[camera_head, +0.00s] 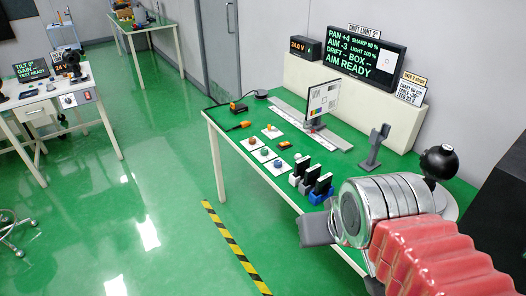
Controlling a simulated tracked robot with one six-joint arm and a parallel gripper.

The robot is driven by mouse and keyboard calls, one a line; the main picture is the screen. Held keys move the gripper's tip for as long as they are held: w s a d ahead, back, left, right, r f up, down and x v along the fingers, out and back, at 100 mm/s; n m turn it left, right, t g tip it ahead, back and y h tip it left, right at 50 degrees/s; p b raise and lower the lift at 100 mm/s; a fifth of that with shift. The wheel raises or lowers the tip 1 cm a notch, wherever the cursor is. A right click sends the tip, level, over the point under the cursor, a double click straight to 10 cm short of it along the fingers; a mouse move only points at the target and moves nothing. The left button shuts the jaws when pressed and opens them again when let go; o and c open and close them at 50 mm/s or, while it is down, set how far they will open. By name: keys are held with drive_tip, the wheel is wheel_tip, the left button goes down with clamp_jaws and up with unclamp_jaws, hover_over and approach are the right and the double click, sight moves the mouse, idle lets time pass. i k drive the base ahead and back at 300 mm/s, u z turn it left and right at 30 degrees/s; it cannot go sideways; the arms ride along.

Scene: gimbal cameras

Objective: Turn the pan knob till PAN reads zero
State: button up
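The display (366,57) on the back shelf shows green text: PAN +4, AIM -3, SHARP 80 %, LIGHT 100 %, AIM READY. My gripper (318,229) is at the lower right, in front of the table edge and apart from the knobs. Its fingers look like one grey block; their opening is not visible.
Black-topped blocks (311,180) stand at the table's front, near my gripper. A test chart (323,98) stands on a rail, with a grey stand (377,146) and a black ball (439,161) to the right. Striped tape (236,249) marks the open green floor.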

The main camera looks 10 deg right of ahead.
sight(277, 163)
drive_tip(key=u, duration=0.45)
drive_tip(key=i, duration=1)
drive_tip(key=u, duration=0.4)
